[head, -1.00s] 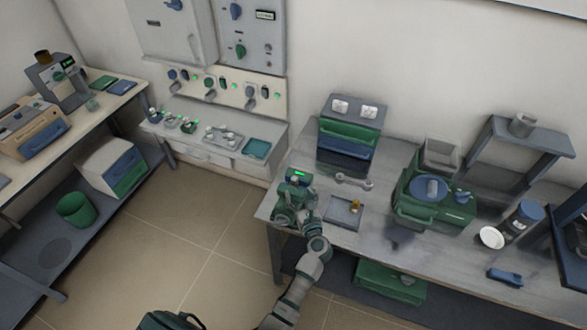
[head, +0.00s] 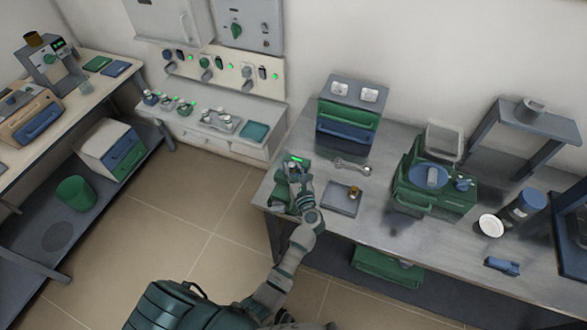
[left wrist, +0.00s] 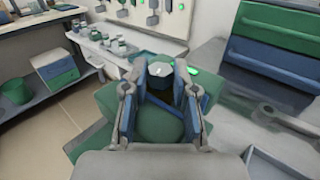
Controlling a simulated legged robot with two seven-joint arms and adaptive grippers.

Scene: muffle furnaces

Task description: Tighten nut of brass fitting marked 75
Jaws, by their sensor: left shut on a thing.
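A small brass fitting (head: 354,191) stands on a grey square tray (head: 340,202) on the bench. A marking on it is too small to read. A grey wrench (head: 351,166) lies behind the tray. My left gripper (head: 292,179) is at the bench's left end, left of the tray and wrench. In the left wrist view, its fingers (left wrist: 160,88) are shut on a green device (left wrist: 158,123) with a grey-topped round part. A lit green display (head: 298,160) shows just beyond the fingers. The grip contact is partly hidden. My right gripper is not in view.
A green and blue drawer unit (head: 347,119) stands behind the wrench. A green machine with a blue round top (head: 428,178) stands right of the tray. A white dish (head: 490,225) and a dark jar (head: 522,207) are farther right.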

